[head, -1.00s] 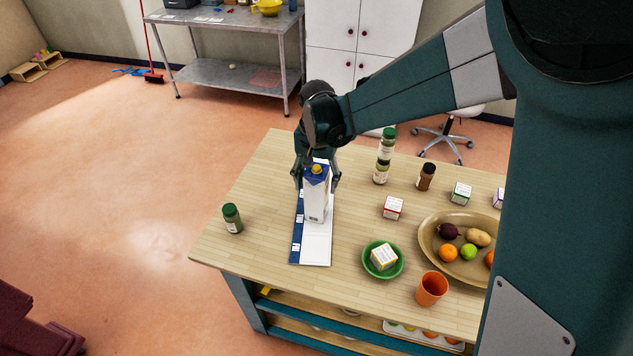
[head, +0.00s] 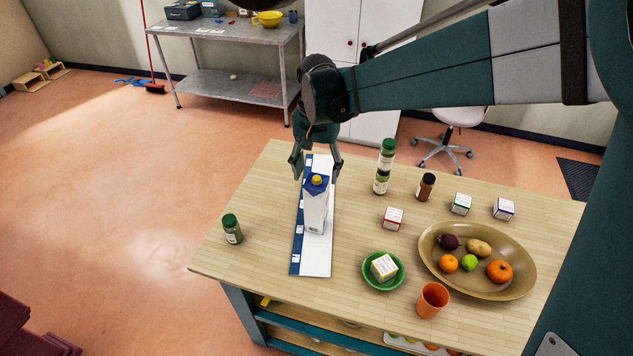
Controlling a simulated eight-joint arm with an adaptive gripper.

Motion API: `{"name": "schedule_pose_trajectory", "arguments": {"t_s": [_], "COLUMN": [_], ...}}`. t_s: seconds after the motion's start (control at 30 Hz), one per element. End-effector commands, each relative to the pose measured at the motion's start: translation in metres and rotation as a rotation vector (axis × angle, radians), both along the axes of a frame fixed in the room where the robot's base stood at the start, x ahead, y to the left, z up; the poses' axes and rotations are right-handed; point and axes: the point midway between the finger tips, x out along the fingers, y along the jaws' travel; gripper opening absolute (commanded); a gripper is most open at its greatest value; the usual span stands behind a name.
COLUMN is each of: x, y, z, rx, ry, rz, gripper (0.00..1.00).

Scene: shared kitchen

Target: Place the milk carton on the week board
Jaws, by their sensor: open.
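The milk carton (head: 316,210) is white and blue with a yellow cap. It stands upright on the week board (head: 315,258), a flat white board with a blue strip of small labels along its left side. My gripper (head: 318,172) is open, just behind and above the carton's top, with its fingers spread wide. The fingers look apart from the carton. The carton hides part of the board's middle.
A green-lidded jar (head: 232,229) stands left of the board. To the right are a green bowl (head: 371,285) holding a small box, an orange cup (head: 432,299), a fruit platter (head: 523,284), two stacked jars (head: 383,168) and a brown jar (head: 425,187). The table's front left is clear.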

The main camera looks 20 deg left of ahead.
Motion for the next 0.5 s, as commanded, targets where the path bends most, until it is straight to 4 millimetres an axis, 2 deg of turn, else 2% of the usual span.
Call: {"name": "schedule_pose_trajectory", "arguments": {"t_s": [0.2,0.5], "x": [0.0,0.0], "y": [0.0,0.0], "z": [0.024,0.032], "rx": [0.0,0.0], "ry": [0.0,0.0], "rz": [0.0,0.0], "gripper": [0.57,0.57]}}
